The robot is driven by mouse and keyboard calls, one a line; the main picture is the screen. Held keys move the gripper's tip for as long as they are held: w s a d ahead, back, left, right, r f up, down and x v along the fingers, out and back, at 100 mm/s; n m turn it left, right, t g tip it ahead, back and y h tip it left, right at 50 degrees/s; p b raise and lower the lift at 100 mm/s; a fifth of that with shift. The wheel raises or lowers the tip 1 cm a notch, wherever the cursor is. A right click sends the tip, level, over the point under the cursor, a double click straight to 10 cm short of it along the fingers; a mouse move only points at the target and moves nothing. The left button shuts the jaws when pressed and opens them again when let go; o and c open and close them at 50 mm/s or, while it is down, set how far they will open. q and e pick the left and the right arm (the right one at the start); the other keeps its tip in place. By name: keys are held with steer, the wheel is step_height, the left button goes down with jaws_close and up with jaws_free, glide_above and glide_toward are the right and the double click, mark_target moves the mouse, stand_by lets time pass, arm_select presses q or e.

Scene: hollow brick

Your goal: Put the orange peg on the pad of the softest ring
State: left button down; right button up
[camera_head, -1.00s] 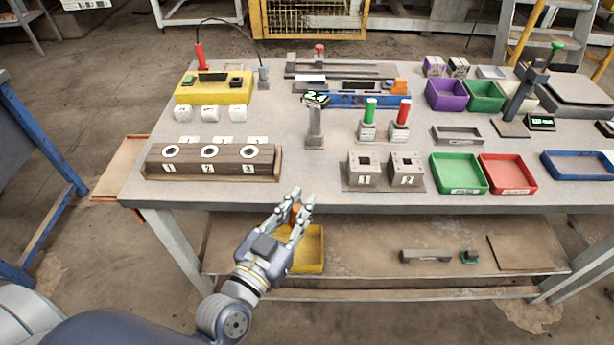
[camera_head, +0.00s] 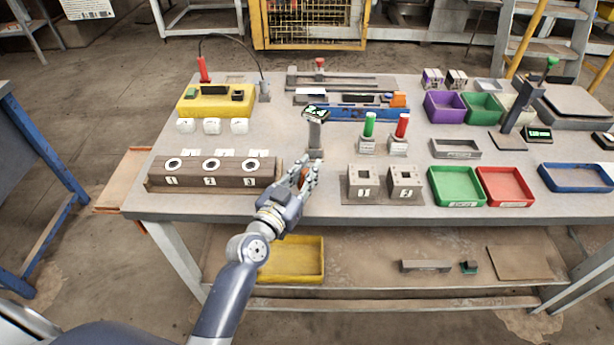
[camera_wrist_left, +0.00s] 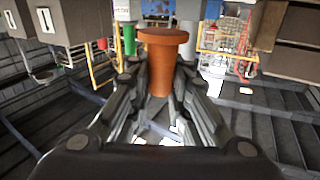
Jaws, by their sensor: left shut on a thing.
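My left gripper (camera_head: 308,176) is shut on the orange peg (camera_wrist_left: 162,60), which stands out from between the fingers in the left wrist view. In the head view the peg (camera_head: 303,177) is mostly hidden by the fingers. The gripper is at the table's front edge, between the ring block and the numbered grey blocks. The dark brown block (camera_head: 212,172) holds three white-rimmed rings, marked 1 (camera_head: 173,164), 2 (camera_head: 211,164) and 3 (camera_head: 252,164). Small white pads (camera_head: 225,153) lie behind the rings. My right gripper is not in view.
A grey post (camera_head: 316,137) with a small display stands just behind the gripper. Two grey blocks (camera_head: 385,183) are to its right, then green (camera_head: 456,187) and red (camera_head: 505,186) trays. A yellow bin (camera_head: 292,262) is on the lower shelf.

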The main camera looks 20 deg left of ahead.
mark_target(302, 185)
arm_select(q)
steer(key=f, duration=0.1)
steer(key=w+f, duration=0.1)
steer(key=f, duration=0.1)
steer(key=shift+a, duration=0.15)
steer(key=shift+f, duration=0.1)
steer(key=shift+b, duration=0.3)
steer(key=shift+f, duration=0.2)
steer(key=c, duration=1.5)
jaws_free()
